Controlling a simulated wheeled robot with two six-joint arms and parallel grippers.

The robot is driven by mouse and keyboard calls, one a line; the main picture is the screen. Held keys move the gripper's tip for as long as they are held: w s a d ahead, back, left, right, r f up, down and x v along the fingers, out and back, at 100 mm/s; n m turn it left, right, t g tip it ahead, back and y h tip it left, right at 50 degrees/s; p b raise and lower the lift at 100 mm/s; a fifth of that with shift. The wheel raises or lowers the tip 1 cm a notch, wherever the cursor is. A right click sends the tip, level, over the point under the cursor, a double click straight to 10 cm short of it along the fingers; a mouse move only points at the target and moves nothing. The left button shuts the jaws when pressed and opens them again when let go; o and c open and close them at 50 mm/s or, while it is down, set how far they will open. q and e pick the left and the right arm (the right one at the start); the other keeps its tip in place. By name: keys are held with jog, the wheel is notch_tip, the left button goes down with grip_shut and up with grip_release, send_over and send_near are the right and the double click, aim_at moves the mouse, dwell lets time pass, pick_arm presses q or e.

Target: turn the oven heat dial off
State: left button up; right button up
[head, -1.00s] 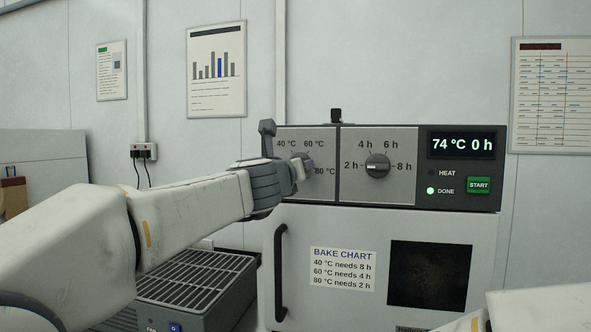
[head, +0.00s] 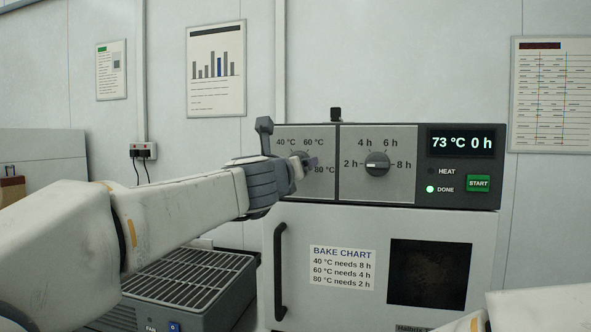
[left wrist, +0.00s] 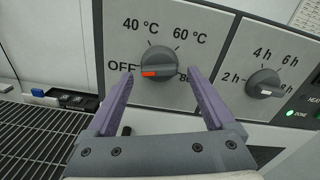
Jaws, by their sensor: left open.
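The oven heat dial (left wrist: 158,60) is a grey round knob with a bar grip on the oven's left panel, marked OFF, 40, 60 and 80 °C. The red end of its bar points left, toward OFF. In the head view the dial is mostly hidden by my left gripper (head: 306,164). In the left wrist view my left gripper (left wrist: 160,74) is open, its two purple fingers apart on either side of the dial's lower part. Nothing is held between them; whether a finger touches the dial I cannot tell. My right gripper is out of view.
The time dial (head: 377,164) is right of the heat dial. The display (head: 461,142) reads 73 °C 0 h; the DONE lamp (head: 430,189) is lit green and the HEAT lamp (head: 431,171) is dark. A door handle (head: 280,270) and a grated unit (head: 190,280) lie below.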

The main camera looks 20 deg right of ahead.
pick_arm(q)
jog(key=b+v, duration=0.2)
jog(key=v, duration=0.7)
jog(key=shift+s+a, duration=0.15)
jog(key=shift+f, duration=0.1)
